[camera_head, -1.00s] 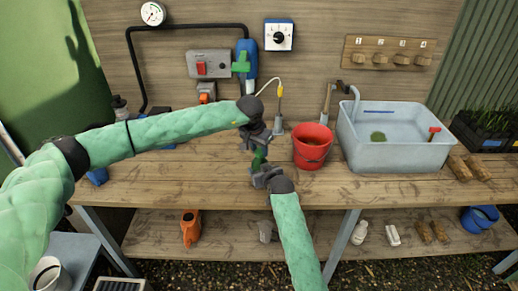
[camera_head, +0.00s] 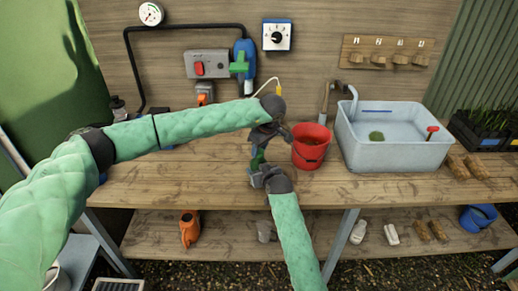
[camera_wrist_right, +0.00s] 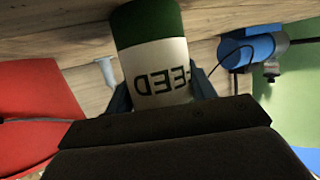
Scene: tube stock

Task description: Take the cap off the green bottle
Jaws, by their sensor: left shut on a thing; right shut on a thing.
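The green bottle (camera_head: 258,158) stands upright over the workbench between my two grippers. In the right wrist view the bottle (camera_wrist_right: 150,25) shows its green body and a white label reading FEED, upside down. My right gripper (camera_head: 258,178) is shut on the bottle, with one finger on each side of the label. My left gripper (camera_head: 259,144) is right above the bottle, shut at its top. The cap is hidden by the left gripper, and whether it is apart from the bottle cannot be told.
A red bucket (camera_head: 310,158) stands just right of the grippers, close to the left one. A grey sink (camera_head: 395,156) is further right. The wooden bench (camera_head: 180,190) is clear in front at the left. A control box (camera_head: 208,64) and hoses are on the back wall.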

